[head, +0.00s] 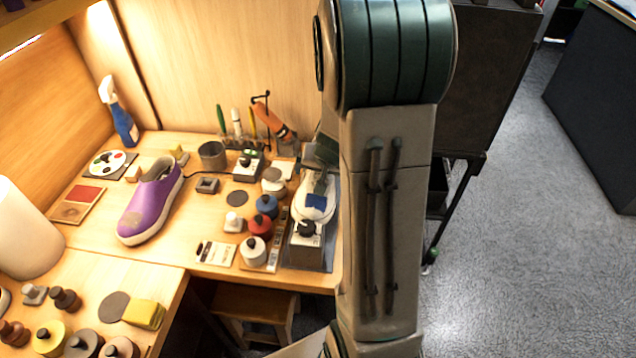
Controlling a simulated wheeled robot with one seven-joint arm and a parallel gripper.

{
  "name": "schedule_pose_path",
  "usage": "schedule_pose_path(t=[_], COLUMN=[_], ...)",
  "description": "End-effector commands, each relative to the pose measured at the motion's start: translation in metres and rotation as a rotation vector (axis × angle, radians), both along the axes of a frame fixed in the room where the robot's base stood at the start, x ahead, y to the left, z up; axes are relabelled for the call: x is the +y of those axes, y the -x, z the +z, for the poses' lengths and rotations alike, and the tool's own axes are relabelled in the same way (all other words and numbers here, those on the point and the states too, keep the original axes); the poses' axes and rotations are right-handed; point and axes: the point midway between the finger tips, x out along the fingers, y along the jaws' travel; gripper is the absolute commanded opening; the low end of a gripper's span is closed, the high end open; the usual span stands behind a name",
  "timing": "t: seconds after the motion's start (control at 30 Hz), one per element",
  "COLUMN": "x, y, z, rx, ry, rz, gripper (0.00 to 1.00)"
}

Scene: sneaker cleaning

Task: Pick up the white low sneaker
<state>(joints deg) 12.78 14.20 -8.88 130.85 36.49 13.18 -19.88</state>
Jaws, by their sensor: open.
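A mostly white shoe with a blue patch (315,204), which looks like the white low sneaker, is at the right end of the workbench, beside my arm. It sits on or over a dark grey tray or mat (310,259). My own upright arm link covers the area just right of it, and a grey-green part lies over its far end, so its full outline is hidden. A white item with a black knob stands at its near end. I cannot make out my gripper or its fingertips.
A purple slip-on shoe (151,204) stands at the left of the workbench (205,218). Jars with red (259,222), blue and white lids crowd the space left of the white shoe. A spray bottle (119,115) stands at the back left. Open floor (520,220) lies right.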

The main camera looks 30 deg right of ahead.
Motion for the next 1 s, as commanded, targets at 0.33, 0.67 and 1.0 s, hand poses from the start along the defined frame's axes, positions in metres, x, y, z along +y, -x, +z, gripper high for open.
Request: schedule_pose_path(t=[0.33, 0.67, 1.0], x=[0.0, 0.0, -0.002], y=[0.0, -0.001, -0.002], z=[0.001, 0.005, 0.049], rx=[-0.001, -0.003, -0.006], ry=[0.001, 0.001, 0.003], rz=[0.001, 0.001, 0.001], gripper=[0.37, 0.37, 0.37])
